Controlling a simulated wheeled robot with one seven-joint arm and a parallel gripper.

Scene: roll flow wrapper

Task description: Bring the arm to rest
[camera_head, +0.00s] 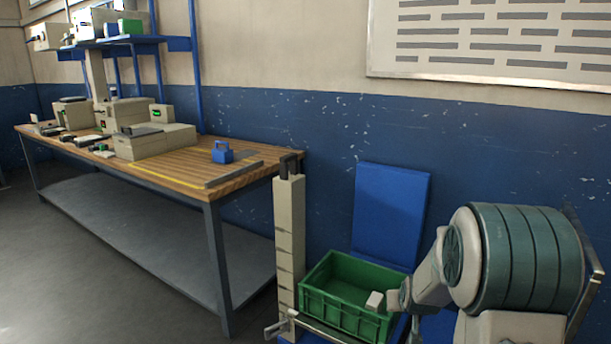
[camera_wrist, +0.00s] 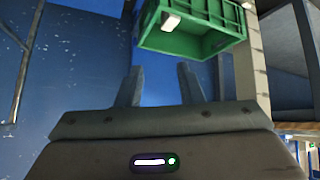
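My gripper (camera_wrist: 160,78) shows in the wrist view with its two grey fingers apart and only a blue surface between them, so it is open and empty. In the head view my arm is at the right, bent beside the green crate; the fingers cannot be made out there. The green crate (camera_head: 345,317) stands low, left of my arm, and also shows at the top of the wrist view (camera_wrist: 190,45), beyond the fingers. A small whitish block (camera_head: 375,301) appears at the crate; it shows in the wrist view too (camera_wrist: 171,22).
A beige post (camera_head: 289,235) stands left of the crate, and a blue panel (camera_head: 390,212) stands behind it against the wall. A wooden workbench (camera_head: 185,168) with machines, a blue padlock-shaped item (camera_head: 222,155) and a blue shelf is at the left. Open floor (camera_head: 120,290) lies in front.

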